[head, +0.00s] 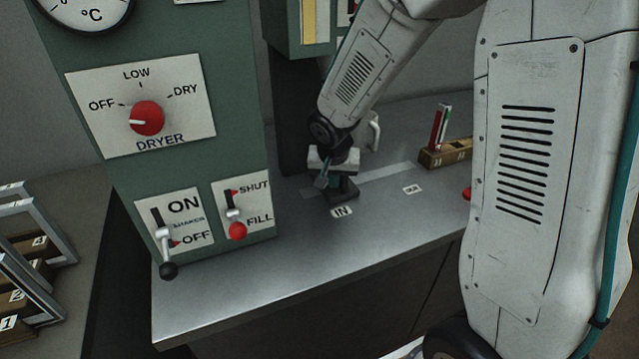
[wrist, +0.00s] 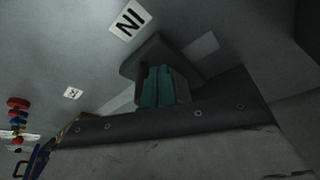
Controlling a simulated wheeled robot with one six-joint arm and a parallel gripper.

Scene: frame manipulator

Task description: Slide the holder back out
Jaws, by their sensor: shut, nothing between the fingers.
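A dark block (head: 342,192), which seems to be the holder, stands on the grey bench beside the IN label (head: 342,211). It also shows in the wrist view as a dark shape (wrist: 150,53), close to the IN label (wrist: 131,19). My gripper (head: 322,181) is low over the bench at this block. In the wrist view its teal fingers (wrist: 160,87) are together, with nothing seen between them, and they overlap the block. I cannot tell whether they touch it. The gripper hides part of the block.
A pale strip (head: 385,173) runs along the bench to the right, past a small label (head: 412,189). A wooden rack (head: 432,159) with upright coloured pieces stands at the back right. The green panel (head: 110,180) with dryer knob and levers stands left. The front bench is clear.

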